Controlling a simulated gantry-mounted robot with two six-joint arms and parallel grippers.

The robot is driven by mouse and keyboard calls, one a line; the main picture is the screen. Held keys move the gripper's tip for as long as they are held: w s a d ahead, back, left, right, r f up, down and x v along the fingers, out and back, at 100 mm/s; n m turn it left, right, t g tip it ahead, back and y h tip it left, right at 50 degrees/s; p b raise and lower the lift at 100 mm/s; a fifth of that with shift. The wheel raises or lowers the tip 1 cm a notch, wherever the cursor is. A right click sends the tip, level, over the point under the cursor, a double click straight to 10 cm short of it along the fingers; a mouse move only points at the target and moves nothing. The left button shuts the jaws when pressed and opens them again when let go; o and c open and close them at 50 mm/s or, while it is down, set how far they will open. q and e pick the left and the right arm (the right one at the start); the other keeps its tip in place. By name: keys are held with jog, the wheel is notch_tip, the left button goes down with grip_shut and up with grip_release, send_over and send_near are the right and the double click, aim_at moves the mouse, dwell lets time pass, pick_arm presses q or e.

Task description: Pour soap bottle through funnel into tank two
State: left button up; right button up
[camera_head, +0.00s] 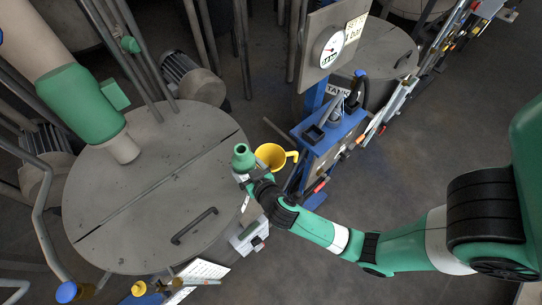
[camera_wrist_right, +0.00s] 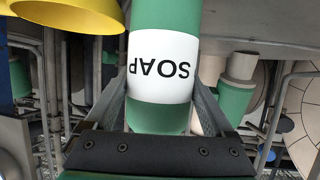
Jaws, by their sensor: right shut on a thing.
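The green soap bottle (camera_head: 241,158) is held by my right gripper (camera_head: 247,180) beside the right edge of a large grey tank lid. In the right wrist view the bottle (camera_wrist_right: 163,112) stands between the two fingers, its white SOAP label reading upside down in the picture. My right gripper (camera_wrist_right: 160,95) is shut on it. The yellow funnel (camera_head: 270,156) is just right of the bottle, its mouth facing up. It also shows at the top left of the right wrist view (camera_wrist_right: 70,14). What the funnel rests in is hidden. My left gripper is not in view.
The grey tank lid (camera_head: 140,190) with a black handle (camera_head: 194,226) fills the left. Open floor (camera_head: 420,150) lies to the right.

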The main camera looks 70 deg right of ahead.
jog(key=shift+r, duration=0.1)
jog(key=shift+s+d+r+m+t+y+p, duration=0.15)
jog(key=shift+r+m+y+p, duration=0.25)
jog(key=shift+m+p, duration=0.4)
jog(key=shift+w+r+m+t+y+p, duration=0.1)
jog(key=shift+r+m+t+y+p, duration=0.15)
jog(key=shift+m+y+p, duration=0.5)
jog(key=shift+f, duration=0.3)
jog(key=shift+s+d+f+m+t+y, duration=0.2)
jog(key=shift+f+m+t+y, duration=0.15)
jog(key=shift+m, duration=0.3)
jog(key=shift+d+f+m, duration=0.1)
jog(key=shift+f+m, duration=0.1)
jog(key=shift+m, duration=0.1)
jog(key=shift+f+y+b, duration=0.1)
jog(key=shift+y+b, duration=0.2)
jog(key=shift+b, duration=0.2)
jog(key=shift+w+a+f+m+t+y+b, duration=0.2)
jog(key=shift+a+m+t+y+b, duration=0.2)
jog(key=shift+m+b, duration=0.55)
jog(key=shift+r, duration=0.15)
jog(key=shift+t+b, duration=0.25)
jog(key=shift+b, duration=0.05)
